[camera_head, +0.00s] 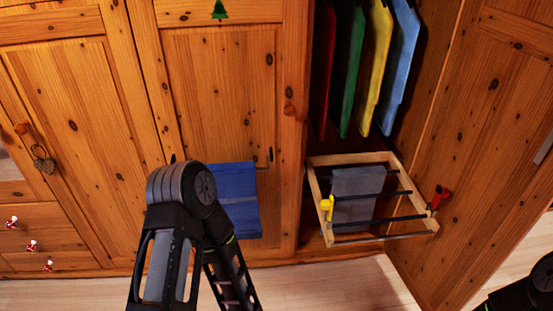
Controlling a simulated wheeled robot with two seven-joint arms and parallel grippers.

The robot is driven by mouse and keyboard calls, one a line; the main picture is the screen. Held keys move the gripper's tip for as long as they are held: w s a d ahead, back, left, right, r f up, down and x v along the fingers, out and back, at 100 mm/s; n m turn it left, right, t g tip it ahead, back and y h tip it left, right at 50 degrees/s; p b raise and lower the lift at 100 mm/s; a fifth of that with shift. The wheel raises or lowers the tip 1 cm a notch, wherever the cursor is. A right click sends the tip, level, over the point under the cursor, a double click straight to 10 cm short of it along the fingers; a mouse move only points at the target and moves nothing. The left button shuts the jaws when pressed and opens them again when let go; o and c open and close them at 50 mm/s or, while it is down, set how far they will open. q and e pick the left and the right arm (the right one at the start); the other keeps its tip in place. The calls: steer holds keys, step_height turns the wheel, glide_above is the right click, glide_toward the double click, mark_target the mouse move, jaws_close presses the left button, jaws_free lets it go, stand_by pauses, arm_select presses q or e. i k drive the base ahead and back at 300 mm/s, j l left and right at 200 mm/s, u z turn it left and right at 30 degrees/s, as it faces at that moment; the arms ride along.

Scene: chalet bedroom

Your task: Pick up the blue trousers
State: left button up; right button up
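The blue trousers (238,198) hang folded over a dark rail (264,164) in front of the middle wardrobe door. My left arm covers their left part. The arm bends at a dark joint in front of them and its forearm runs down out of the picture, so my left gripper is not visible. Only a dark piece of my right arm shows in the bottom right corner; my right gripper is out of view. I cannot tell whether either gripper holds anything.
A wooden pull-out rack (322,212) with dark bars stands out of the open wardrobe, carrying grey trousers (357,198) and yellow and red pieces. Red, green, yellow and blue garments (402,60) hang above. An open door (480,150) bounds the right. Pale floor (330,285) lies in front.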

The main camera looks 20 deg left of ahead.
mark_target(236, 182)
steer(key=i+j+z, duration=0.2)
steer(key=j, duration=0.5)
steer(key=j+z, duration=0.2)
steer(key=j, duration=0.45)
